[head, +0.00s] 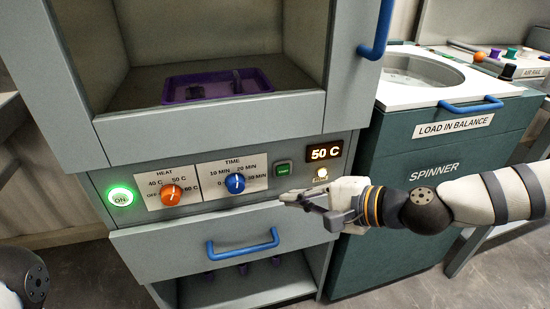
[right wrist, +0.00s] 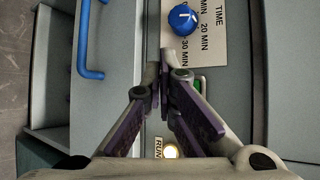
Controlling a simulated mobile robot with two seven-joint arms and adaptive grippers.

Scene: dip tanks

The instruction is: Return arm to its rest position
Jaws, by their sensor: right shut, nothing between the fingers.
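My right gripper (head: 290,199) is shut and empty in front of the cabinet's control panel (head: 215,205), below the green button (head: 283,169) and the lit lamp (head: 321,174). In the right wrist view its fingertips (right wrist: 159,72) meet close to the panel, partly hiding the green button; whether they touch it I cannot tell. My right arm comes in from the right, across the front of the spinner. Part of my left arm shows at the lower left corner in the head view; its gripper is out of the picture.
A purple tray (head: 262,80) sits inside the open chamber. The spinner (head: 435,195) and a blue drawer handle (head: 243,249) are nearby.

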